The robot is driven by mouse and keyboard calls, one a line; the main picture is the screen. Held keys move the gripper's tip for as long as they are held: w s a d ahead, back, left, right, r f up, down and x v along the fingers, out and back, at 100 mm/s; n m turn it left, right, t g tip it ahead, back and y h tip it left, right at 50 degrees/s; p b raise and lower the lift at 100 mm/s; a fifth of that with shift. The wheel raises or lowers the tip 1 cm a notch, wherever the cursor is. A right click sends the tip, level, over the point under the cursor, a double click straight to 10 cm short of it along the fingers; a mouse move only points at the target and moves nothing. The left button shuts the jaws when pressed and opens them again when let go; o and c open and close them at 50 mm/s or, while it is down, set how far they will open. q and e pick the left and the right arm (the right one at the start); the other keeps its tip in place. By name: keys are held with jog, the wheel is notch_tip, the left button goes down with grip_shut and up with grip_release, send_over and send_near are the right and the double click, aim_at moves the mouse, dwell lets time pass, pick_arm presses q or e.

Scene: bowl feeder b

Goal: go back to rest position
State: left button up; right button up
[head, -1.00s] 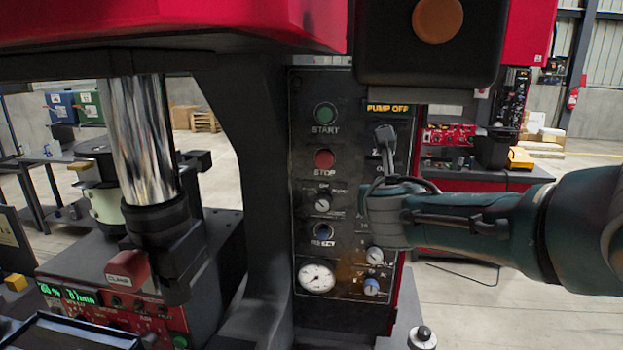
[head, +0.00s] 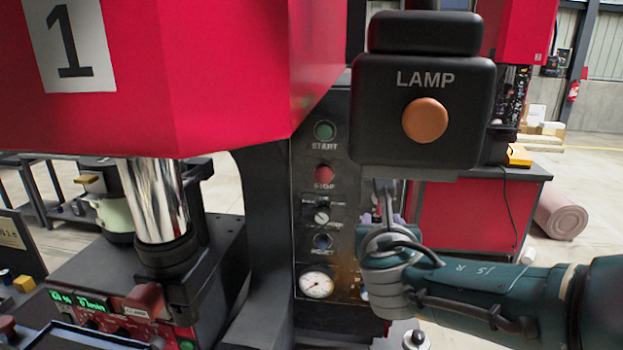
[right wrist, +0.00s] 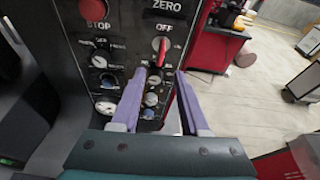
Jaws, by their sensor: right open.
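My right gripper (head: 384,200) is in front of the lower right of the black control panel (head: 322,262) in the head view, its arm coming in from the right. In the right wrist view its two purple fingers (right wrist: 158,85) are apart with nothing between them. Past the fingertips is a red-handled switch (right wrist: 161,46) on the panel, under the words ZERO and OFF. I cannot tell whether a fingertip touches the panel. My left gripper is in neither current view.
A black lamp box (head: 424,105) hangs above my right gripper, close to it. A red press head (head: 190,75) fills the upper left, with a chrome column (head: 153,200) below. Open floor (head: 575,190) lies to the right.

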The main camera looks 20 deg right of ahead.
pick_arm(q)
jog(key=shift+r+p, duration=0.4)
jog(key=shift+r, duration=0.35)
pick_arm(e)
jog(key=shift+s+a, duration=0.4)
jog(key=shift+s, duration=0.45)
